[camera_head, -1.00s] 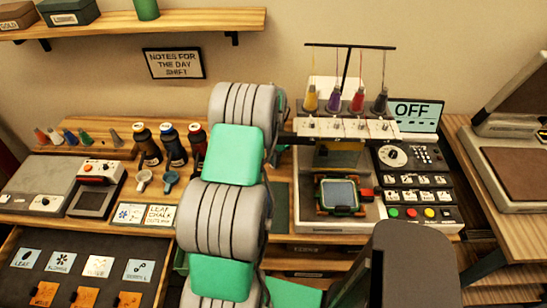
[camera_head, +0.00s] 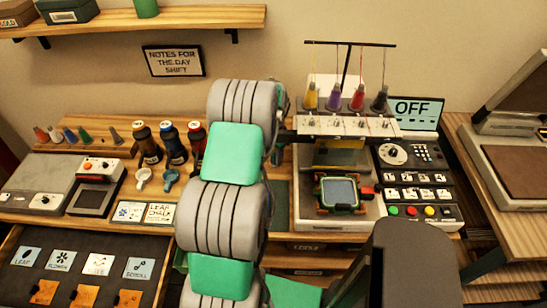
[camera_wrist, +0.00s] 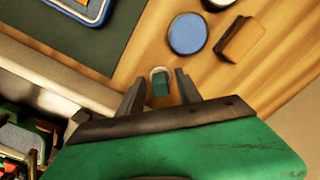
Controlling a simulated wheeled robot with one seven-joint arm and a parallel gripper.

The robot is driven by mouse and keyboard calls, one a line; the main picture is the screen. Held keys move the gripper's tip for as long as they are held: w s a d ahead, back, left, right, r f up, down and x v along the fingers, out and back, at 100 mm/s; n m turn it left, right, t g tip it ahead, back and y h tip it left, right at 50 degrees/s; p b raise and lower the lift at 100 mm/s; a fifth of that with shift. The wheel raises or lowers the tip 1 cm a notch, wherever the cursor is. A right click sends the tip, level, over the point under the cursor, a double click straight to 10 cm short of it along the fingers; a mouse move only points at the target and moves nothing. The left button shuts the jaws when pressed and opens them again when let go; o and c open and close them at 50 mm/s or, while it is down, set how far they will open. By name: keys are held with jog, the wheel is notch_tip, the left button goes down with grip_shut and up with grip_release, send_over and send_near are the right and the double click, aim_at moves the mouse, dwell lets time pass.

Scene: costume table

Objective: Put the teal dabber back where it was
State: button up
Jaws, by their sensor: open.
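A small teal piece with a pale rim around its far end, which looks like the teal dabber (camera_wrist: 160,86), shows in the wrist view on or just above the wooden table. My gripper (camera_wrist: 160,76) is open, with one dark finger on each side of it. Gaps show between the fingers and the teal piece. I cannot tell whether the pale rim is part of it or a holder under it. In the head view my own arm hides the gripper and the teal piece.
Beside the fingers in the wrist view are a round blue pad (camera_wrist: 188,33), a brown block (camera_wrist: 240,39) and a dark green mat (camera_wrist: 75,45). In the head view the embroidery machine (camera_head: 372,207) stands right of my arm, and dark bottles (camera_head: 173,145) stand left.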

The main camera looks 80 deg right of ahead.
aim_at(273, 155)
notch_tip(273, 155, up, 11)
jog(key=b, duration=0.2)
jog(key=w+a+r+n, duration=0.3)
jog(key=w+a+n, duration=0.1)
jog(key=w+a, duration=0.35)
jog(key=w+a+r+n+t+h, duration=0.1)
jog(key=w+a+r+n, duration=0.15)
jog(key=w+a, duration=0.55)
jog(key=w+a+r+n, duration=0.3)
jog(key=w+a+n, duration=0.1)
jog(key=w+a, duration=0.4)
jog(key=w+a+r+n+t, duration=0.1)
jog(key=w+a+n, duration=0.15)
jog(key=a, duration=0.35)
jog(key=w+a+n, duration=0.1)
jog(key=a+n, duration=0.2)
jog(key=a, duration=0.4)
jog(key=s+a+f+n+t, duration=0.1)
jog(key=a+n, duration=0.3)
jog(key=a, duration=0.4)
jog(key=s+a+n+y, duration=0.1)
jog(key=s+a+n, duration=0.2)
jog(key=a, duration=0.6)
jog(key=shift+f+n+t, duration=0.4)
jog(key=shift+n, duration=0.5)
jog(key=shift+s+d, duration=0.1)
jog(key=shift+c, duration=0.5)
